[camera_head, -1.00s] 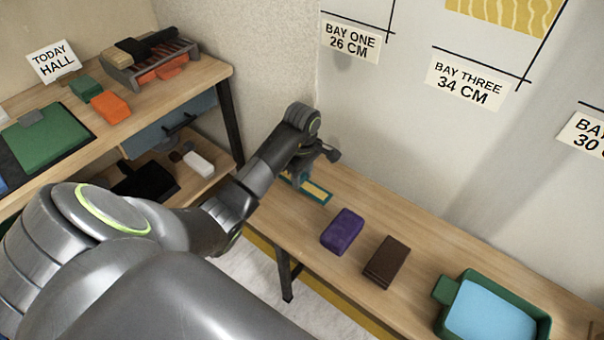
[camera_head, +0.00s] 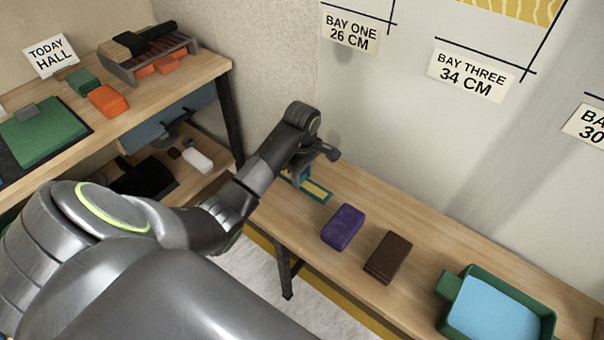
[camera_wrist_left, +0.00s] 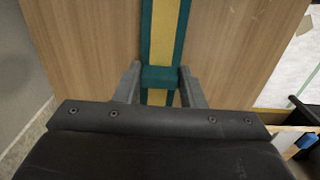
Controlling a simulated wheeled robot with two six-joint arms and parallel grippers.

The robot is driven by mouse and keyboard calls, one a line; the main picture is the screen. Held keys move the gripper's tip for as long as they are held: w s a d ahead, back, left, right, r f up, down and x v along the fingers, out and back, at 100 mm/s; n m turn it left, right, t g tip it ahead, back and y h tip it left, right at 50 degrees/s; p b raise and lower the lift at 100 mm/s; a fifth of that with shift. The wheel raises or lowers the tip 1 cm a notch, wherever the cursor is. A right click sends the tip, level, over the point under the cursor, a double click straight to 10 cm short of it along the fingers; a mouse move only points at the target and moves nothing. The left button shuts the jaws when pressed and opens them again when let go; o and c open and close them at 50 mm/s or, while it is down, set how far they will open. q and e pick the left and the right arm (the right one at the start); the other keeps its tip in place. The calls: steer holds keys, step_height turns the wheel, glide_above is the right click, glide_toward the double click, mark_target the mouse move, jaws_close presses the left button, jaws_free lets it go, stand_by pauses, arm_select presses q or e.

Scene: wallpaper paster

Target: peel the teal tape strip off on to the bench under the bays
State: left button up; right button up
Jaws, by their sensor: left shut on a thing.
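A long flat yellow piece with teal edges (camera_head: 315,191) lies on the bench (camera_head: 350,185) under the bays, near its far left end. In the left wrist view it runs up the middle (camera_wrist_left: 168,30) over the bare wood. My left gripper (camera_head: 298,180) points down at this piece. In the left wrist view its two fingers (camera_wrist_left: 160,70) are on either side of a short teal part, the teal tape strip (camera_wrist_left: 162,77), shut on it. The arm hides part of the piece in the head view. My right gripper is not in view.
A purple block (camera_head: 343,227), a brown block (camera_head: 387,257) and a green tray with a light blue inside (camera_head: 447,286) stand farther right on the bench. A shelf unit (camera_head: 215,72) with several items stands at left. The wall with bay labels (camera_head: 473,75) rises behind the bench.

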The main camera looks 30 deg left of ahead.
arm_select(q)
steer(key=shift+f+b, duration=0.6)
steer(key=shift+f, duration=0.1)
steer(key=o, duration=1.1)
